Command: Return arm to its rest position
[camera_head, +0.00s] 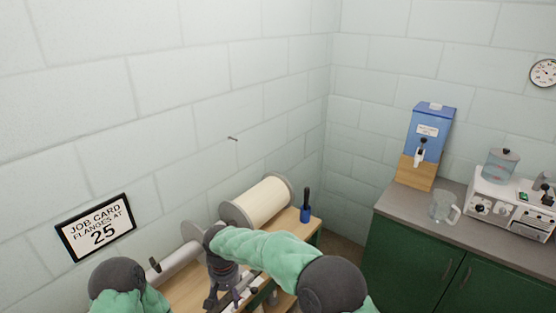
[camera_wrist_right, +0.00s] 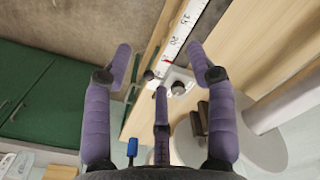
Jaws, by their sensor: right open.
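My right arm, in a green sleeve, reaches in from the lower right of the head view and bends down over the wooden bench. My right gripper (camera_head: 232,298) hangs there, pointing down. In the right wrist view its purple fingers (camera_wrist_right: 163,68) are spread open with nothing between them. Below them are a marked scale (camera_wrist_right: 176,42) and a small metal block with a dark knob (camera_wrist_right: 181,78); I cannot tell whether a finger touches the block. My left arm shows at the lower left of the head view; its gripper is out of frame.
A cream-wound roller (camera_head: 264,200) with grey flanges lies along the wall. A job card sign (camera_head: 96,228) reads 25. A grey counter (camera_head: 408,203) at right holds a glass jug (camera_head: 441,208) and blue dispenser (camera_head: 428,128).

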